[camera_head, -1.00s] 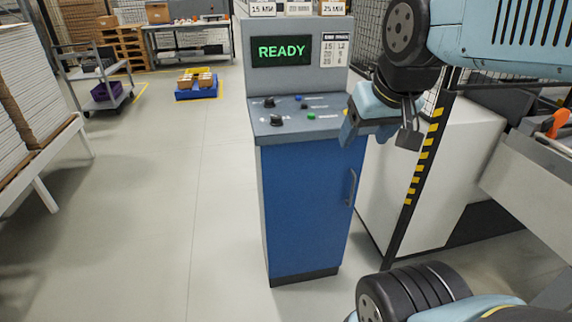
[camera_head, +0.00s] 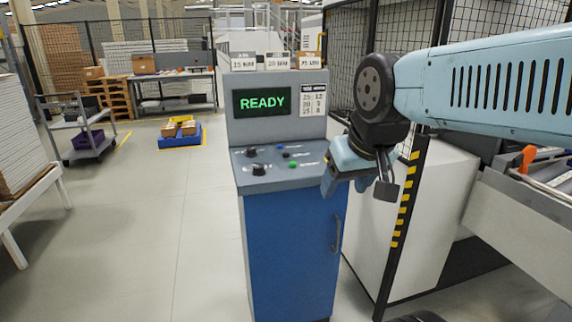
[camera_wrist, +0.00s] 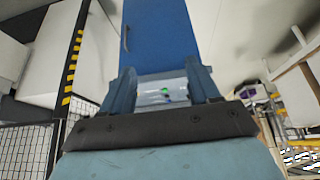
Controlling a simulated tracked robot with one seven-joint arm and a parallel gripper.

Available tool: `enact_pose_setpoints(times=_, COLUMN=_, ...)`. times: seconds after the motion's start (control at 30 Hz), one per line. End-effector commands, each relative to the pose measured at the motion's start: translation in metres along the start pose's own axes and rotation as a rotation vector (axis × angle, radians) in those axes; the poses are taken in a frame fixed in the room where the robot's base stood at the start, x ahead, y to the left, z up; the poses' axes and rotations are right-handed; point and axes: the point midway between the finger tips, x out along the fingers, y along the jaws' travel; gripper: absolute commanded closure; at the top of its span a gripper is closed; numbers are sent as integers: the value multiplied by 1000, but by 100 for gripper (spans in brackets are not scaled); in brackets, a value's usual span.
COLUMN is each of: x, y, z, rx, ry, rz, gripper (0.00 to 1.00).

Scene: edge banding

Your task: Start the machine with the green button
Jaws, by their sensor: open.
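The machine's blue control cabinet (camera_head: 288,250) stands in front of me. Its screen (camera_head: 262,101) reads READY in green. On the sloped grey panel (camera_head: 262,184) sit two black knobs, a blue button, a small dark button and the green button (camera_head: 293,164). The green button also shows in the wrist view (camera_wrist: 166,91), between my fingers. My gripper (camera_head: 334,184) is at the right edge of the panel in the head view, apart from the green button. In the wrist view my gripper (camera_wrist: 165,85) has its two fingers spread, with nothing held between them.
A black post with yellow stripes (camera_head: 405,205) and a white machine housing (camera_head: 440,200) stand close right of the cabinet.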

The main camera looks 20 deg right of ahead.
Motion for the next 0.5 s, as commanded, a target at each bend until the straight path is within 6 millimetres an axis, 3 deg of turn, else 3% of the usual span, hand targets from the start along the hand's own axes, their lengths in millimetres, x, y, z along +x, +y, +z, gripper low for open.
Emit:
enact_pose_setpoints(times=0.07, x=0, y=0, z=0, rx=0, ry=0, rz=0, gripper=47)
enact_pose_setpoints(times=0.5, x=0, y=0, z=0, rx=0, ry=0, rz=0, gripper=89)
